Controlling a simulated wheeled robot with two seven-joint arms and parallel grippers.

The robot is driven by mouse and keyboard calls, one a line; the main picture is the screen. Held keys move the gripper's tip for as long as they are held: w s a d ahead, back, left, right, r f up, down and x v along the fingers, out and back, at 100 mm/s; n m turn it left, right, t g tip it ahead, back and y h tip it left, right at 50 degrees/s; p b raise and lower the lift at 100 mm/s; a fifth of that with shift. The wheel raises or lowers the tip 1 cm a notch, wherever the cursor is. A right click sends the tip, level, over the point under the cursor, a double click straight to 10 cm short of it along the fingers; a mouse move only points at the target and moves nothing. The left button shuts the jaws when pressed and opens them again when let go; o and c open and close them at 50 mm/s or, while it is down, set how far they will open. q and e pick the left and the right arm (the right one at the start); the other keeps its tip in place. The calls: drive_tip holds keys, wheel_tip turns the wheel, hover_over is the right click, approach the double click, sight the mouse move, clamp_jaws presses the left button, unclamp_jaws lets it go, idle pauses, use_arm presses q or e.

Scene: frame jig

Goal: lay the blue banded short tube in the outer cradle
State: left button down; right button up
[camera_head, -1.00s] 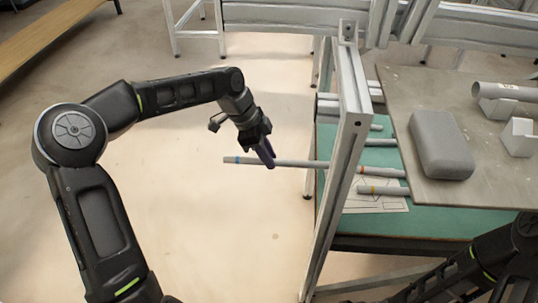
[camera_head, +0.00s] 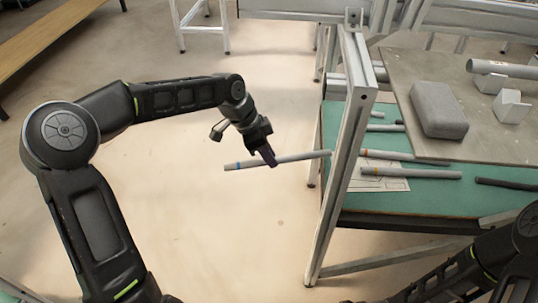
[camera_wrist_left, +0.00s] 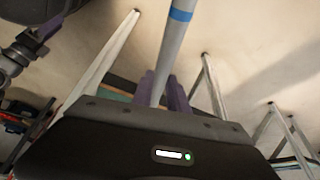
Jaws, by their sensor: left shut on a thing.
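My left gripper (camera_head: 268,158) is shut on a grey tube with a blue band (camera_head: 247,165), which it holds in the air left of the metal frame. The tube slants slightly, its right end higher and close to the frame's front post; I cannot tell whether they touch. In the left wrist view the tube (camera_wrist_left: 172,50) passes between the purple fingers (camera_wrist_left: 163,92), its blue band outside the grip. Pale cradle blocks (camera_head: 512,105) stand on the grey board at right, with a thicker grey tube (camera_head: 500,69) by them. I cannot tell which cradle is the outer one. My right gripper is out of view.
The metal post (camera_head: 345,150) stands between my left gripper and the green shelf (camera_head: 420,207). Several tubes, one orange-banded (camera_head: 400,156), lie on the shelf. A grey rounded block (camera_head: 438,110) rests on the grey board (camera_head: 420,70).

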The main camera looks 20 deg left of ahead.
use_arm(q)
drive_tip(key=shift+a+f+n+t+y, duration=0.2)
drive_tip(key=shift+n+t+y, duration=0.15)
drive_tip(key=shift+n, duration=0.75)
drive_tip(key=n, duration=0.1)
drive_tip(key=n+y, duration=0.1)
drive_tip(key=shift+s+a+n+t, duration=0.1)
drive_tip(key=shift+s+n+t, duration=0.05)
drive_tip(key=shift+n+t, duration=0.15)
drive_tip(key=n, duration=0.2)
drive_tip(key=r+n+y, duration=0.1)
drive_tip(key=shift+r+n+t, duration=0.1)
drive_tip(key=shift+n+t, duration=0.25)
drive_tip(key=shift+n, duration=0.05)
wheel_tip(320, 180, up, 2)
drive_tip(key=n+y, duration=0.1)
drive_tip(key=n, duration=0.1)
drive_tip(key=shift+s+r+n, duration=0.1)
drive_tip(key=shift+n, duration=0.3)
drive_tip(key=r, duration=0.2)
drive_tip(key=d+r, duration=0.1)
drive_tip(key=r, duration=0.2)
drive_tip(key=shift+s+d+r, duration=0.3)
drive_tip(key=shift+d+r, duration=0.05)
